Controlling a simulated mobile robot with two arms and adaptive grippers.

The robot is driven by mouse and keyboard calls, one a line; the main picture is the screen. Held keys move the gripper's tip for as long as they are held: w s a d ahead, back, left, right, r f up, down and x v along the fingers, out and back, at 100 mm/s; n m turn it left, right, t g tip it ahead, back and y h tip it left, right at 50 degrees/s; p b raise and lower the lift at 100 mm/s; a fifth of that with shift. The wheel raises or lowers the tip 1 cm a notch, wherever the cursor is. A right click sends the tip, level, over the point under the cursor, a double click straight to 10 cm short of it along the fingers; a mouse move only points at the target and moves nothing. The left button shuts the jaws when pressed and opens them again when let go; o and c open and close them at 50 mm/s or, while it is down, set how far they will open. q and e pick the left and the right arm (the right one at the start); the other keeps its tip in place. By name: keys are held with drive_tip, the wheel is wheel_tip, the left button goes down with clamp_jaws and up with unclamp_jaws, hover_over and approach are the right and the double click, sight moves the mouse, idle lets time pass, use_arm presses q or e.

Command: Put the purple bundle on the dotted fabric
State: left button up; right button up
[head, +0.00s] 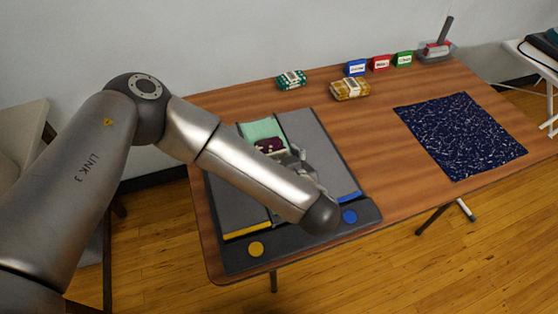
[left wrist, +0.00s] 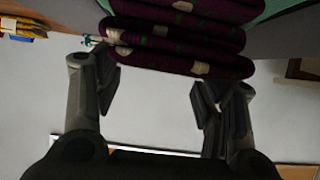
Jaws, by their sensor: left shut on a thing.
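The purple bundle (head: 268,146), folded dark purple cloth with pale and green spots, is at the far part of the grey tray, by a mint-green piece. It fills the top of the left wrist view (left wrist: 180,45). My forearm hides part of the tray and gripper. The dark blue fabric (head: 460,135) with white flecks lies flat on the right of the table, with nothing on it. My right gripper is out of view.
The grey tray (head: 228,190) has yellow and blue markers at its front. A green bundle (head: 291,79) and a yellow bundle (head: 350,89) lie behind. Blue, red and green labelled blocks (head: 380,63) and a grey handled object (head: 436,50) stand along the back. Bare wood separates tray and fabric.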

use_arm(q)
drive_tip(key=o, duration=1.2)
drive_tip(key=shift+f, duration=0.1)
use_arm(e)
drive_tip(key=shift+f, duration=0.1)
use_arm(q)
drive_tip(key=shift+r+p, duration=0.3)
drive_tip(key=shift+p, duration=0.1)
drive_tip(key=shift+s+d+r+p, duration=0.25)
drive_tip(key=shift+s+r+p, duration=0.05)
drive_tip(key=shift+r+p, duration=0.4)
drive_tip(key=p+v, duration=0.1)
drive_tip(key=v, duration=1)
drive_tip(key=shift+p, duration=0.4)
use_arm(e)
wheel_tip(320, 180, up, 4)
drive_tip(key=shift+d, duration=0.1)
use_arm(q)
drive_tip(key=shift+s+f, duration=0.1)
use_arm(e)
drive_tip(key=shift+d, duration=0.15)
